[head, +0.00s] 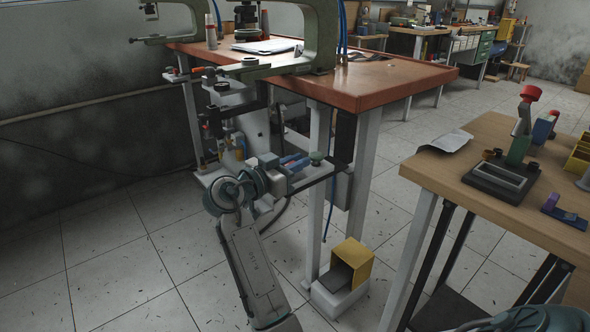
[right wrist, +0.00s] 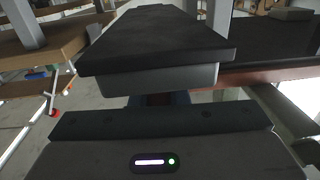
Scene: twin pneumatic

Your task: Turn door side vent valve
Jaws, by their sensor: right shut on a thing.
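My right arm reaches up from the bottom of the head view. My right gripper (head: 279,170) is at the blue parts and shut on one of them, which looks like the vent valve. Its fingertips are small and partly hidden, so the valve's exact angle cannot be told. In the right wrist view a dark slab fills the upper middle and the valve cannot be made out. My left gripper is not in view.
A yellow bin (head: 357,262) on a white block sits on the floor below. Another wooden table (head: 450,172) with tools stands at right. The tiled floor at left is clear.

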